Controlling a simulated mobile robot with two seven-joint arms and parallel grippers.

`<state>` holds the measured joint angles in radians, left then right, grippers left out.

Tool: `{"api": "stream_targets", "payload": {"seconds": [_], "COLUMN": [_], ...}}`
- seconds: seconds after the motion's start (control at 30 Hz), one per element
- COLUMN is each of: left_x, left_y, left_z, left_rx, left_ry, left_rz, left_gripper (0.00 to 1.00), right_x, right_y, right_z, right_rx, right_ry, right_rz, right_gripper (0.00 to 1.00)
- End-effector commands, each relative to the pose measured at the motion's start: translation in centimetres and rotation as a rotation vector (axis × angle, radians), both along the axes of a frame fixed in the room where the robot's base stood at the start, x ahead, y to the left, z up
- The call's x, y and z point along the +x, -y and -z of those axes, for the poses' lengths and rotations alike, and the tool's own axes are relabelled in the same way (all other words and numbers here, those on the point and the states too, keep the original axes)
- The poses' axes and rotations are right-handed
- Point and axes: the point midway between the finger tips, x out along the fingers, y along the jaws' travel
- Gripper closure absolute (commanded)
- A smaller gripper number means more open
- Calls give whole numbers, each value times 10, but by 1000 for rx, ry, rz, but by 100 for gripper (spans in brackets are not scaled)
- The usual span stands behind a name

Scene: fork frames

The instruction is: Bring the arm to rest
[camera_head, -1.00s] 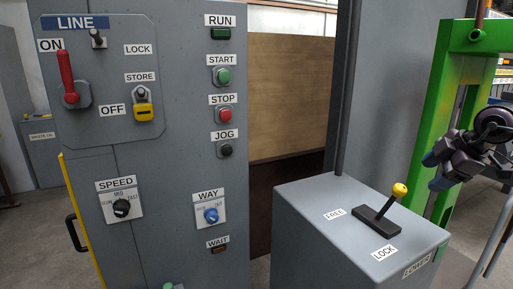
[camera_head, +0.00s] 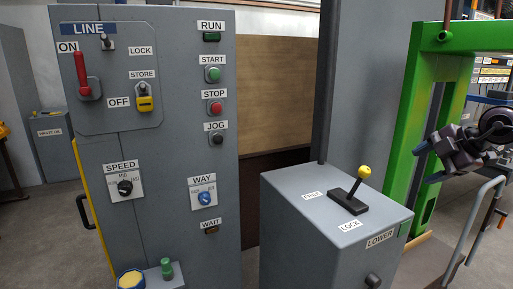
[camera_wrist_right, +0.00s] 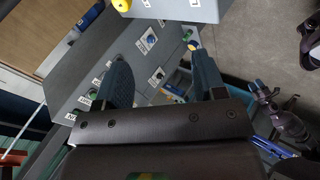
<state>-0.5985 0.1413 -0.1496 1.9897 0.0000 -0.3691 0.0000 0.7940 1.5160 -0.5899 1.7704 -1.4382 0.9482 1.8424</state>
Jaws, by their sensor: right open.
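My right gripper (camera_head: 429,163) is at the right of the head view, in front of the green frame, with its fingers pointing left. It is open and empty. In the right wrist view its two blue-grey fingers (camera_wrist_right: 160,70) stand well apart with nothing between them. It is clear of the grey pedestal (camera_head: 300,235) and its yellow-knobbed lever (camera_head: 364,172). My left gripper is not in the head view.
The grey control cabinet (camera_head: 165,150) stands at left with a red handle (camera_head: 81,72), yellow padlock (camera_head: 144,102), buttons and knobs. The green frame (camera_head: 400,150) and a grey handrail (camera_head: 475,215) are close to my right gripper. Open floor shows at far left.

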Motion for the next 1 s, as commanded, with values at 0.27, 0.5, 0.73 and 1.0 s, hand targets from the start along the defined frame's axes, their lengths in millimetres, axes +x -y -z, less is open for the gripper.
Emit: {"api": "stream_targets", "payload": {"seconds": [0.27,0.5,0.73,1.0], "left_x": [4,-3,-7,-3], "left_y": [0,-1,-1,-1], "left_z": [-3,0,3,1], "left_rx": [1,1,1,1], "left_ry": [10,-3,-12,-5], "left_rz": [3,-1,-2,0], "left_gripper": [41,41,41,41], "right_x": [14,21,22,-3], "right_y": [-64,-120,-138,-131], "right_z": [-46,-38,25,148], "right_rx": [90,286,477,608], "right_ry": [405,730,866,733], "right_rz": [-336,-405,-172,226], "right_gripper": [36,36,36,36]}}
